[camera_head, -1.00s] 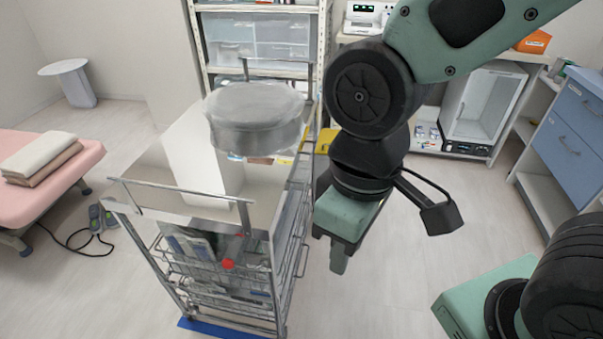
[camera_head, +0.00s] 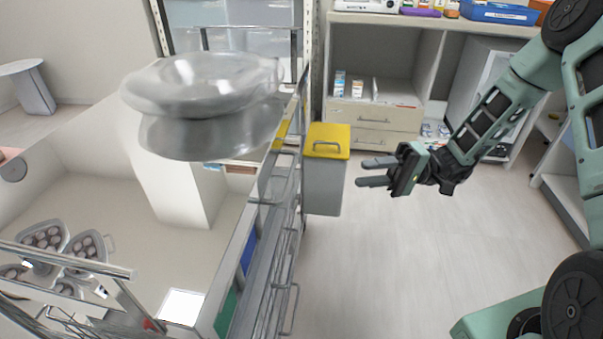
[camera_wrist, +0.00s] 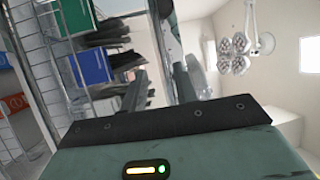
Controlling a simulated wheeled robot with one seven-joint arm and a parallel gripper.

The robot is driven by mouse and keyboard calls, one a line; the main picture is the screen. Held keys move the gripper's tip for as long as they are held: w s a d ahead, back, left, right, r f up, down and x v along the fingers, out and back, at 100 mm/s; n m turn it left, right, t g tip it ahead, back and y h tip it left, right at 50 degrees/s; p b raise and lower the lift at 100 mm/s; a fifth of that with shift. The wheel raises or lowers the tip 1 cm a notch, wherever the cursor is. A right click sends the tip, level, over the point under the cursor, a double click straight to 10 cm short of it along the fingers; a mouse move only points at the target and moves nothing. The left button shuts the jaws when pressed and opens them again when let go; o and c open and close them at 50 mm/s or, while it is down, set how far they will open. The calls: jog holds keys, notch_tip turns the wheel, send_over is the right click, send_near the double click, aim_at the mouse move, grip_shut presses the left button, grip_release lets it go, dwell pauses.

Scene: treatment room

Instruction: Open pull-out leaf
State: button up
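The wheeled metal cart stands close at left in the head view, with a shiny top (camera_head: 90,195) and side rails. I cannot pick out its pull-out leaf for certain; the narrow right side (camera_head: 270,240) shows metal bars, wire racks and blue and green items. My gripper (camera_head: 361,172) is open and empty. It points left, right of the cart and beside the grey bin with a yellow lid (camera_head: 326,141), with a gap between. In the wrist view, blue (camera_wrist: 88,66) and green (camera_wrist: 75,15) items show in racks at upper left.
A hazy grey round object (camera_head: 205,95) rises above the cart top. Lamps (camera_head: 40,240) appear mirrored in the top. A shelf unit with drawers (camera_head: 372,128) stands behind. The floor (camera_head: 390,260) right of the cart is clear.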

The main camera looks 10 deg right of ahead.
jog(key=w+d, duration=0.1)
jog(key=t+b, duration=0.1)
send_near(292, 171)
jog(key=a, duration=0.6)
jog(key=a+r, duration=0.1)
jog(key=a, duration=0.3)
grip_shut()
